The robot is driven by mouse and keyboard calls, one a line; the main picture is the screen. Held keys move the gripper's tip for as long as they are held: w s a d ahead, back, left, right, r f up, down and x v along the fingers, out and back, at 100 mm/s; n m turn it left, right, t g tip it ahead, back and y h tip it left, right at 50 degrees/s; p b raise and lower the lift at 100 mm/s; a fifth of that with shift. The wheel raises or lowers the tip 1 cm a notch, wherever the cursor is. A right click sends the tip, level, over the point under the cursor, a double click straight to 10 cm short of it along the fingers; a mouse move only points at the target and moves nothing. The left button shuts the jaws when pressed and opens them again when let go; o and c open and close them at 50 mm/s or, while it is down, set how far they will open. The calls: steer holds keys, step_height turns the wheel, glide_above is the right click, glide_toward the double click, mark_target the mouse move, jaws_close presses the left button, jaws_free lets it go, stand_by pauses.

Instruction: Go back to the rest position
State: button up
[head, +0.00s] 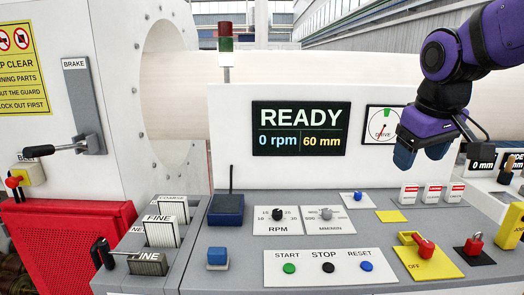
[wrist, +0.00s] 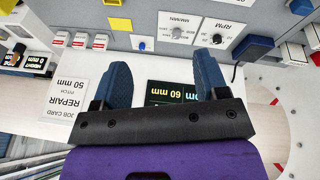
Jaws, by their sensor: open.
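My gripper (head: 422,157) hangs at the upper right of the head view, in front of the white display panel and beside the pressure-like DRIVE dial (head: 384,124). Its blue fingers point down above the console. In the wrist view my gripper (wrist: 164,85) shows its two blue fingers spread apart with nothing between them. The display screen (head: 301,128) reads READY, 0 rpm and 60 mm; part of it is hidden behind the gripper in the wrist view.
The grey console below carries RPM (head: 278,214) and M/MIN knobs, START, STOP and RESET buttons (head: 328,267), and a red switch (head: 425,248) on a yellow plate. A BRAKE lever (head: 85,145) and FINE levers stand left. A REPAIR job card (wrist: 68,97) shows in the wrist view.

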steer(key=s+d+f+m+t, duration=0.1)
steer(key=s, duration=0.6)
steer(key=s+f+m+y, duration=0.1)
steer(key=s, duration=0.7)
steer(key=shift+d+f+m+t, duration=0.2)
steer(key=shift+d+m+t, duration=0.15)
steer(key=shift+m+t, duration=0.05)
